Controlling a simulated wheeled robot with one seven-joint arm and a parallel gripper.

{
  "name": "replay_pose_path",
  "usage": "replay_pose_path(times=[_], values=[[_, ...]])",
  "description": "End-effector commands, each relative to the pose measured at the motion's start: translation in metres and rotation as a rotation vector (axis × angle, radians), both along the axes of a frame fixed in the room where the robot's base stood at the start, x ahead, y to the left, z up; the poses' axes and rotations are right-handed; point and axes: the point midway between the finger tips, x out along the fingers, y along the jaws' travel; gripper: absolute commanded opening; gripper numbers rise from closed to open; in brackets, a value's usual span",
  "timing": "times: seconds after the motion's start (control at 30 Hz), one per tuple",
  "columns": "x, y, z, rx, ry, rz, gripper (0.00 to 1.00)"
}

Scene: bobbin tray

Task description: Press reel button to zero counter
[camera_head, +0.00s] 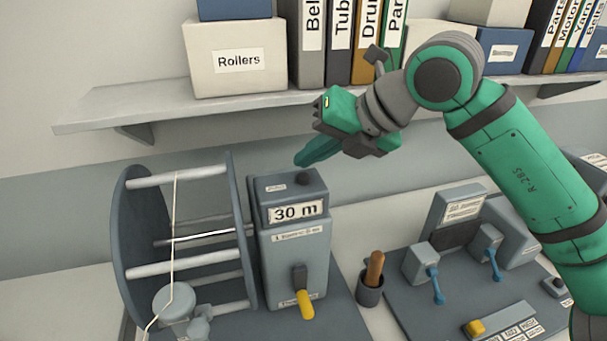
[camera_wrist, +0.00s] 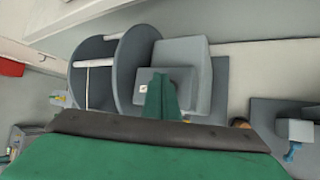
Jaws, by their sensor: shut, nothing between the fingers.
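The reel (camera_head: 185,225) stands at the left of the bench, with a thread running over its bars. Beside it is the grey counter box (camera_head: 296,250), whose display (camera_head: 297,211) reads "30 m". A dark round button (camera_head: 303,179) sits on top of the box. My gripper (camera_head: 300,160) is shut and empty, its green fingertips just above and behind the button, apart from it as far as I can tell. In the wrist view the shut fingers (camera_wrist: 160,95) cover part of the box top (camera_wrist: 190,50), and the button is hidden there.
A yellow-handled lever (camera_head: 305,303) is on the box front. A wooden-handled tool stands in a dark cup (camera_head: 370,290) to the right, near a blue-levered fixture (camera_head: 420,262). A shelf (camera_head: 150,105) with a "Rollers" box (camera_head: 236,58) and binders is above.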

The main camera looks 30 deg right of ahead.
Motion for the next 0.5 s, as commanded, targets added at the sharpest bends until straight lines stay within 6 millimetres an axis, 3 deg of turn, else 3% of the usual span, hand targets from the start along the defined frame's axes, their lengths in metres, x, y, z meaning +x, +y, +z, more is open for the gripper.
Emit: replay_pose_path(times=[0.5], values=[[0.0006,-0.0009,-0.0086,-0.001,0.0,-0.001,0.0]])
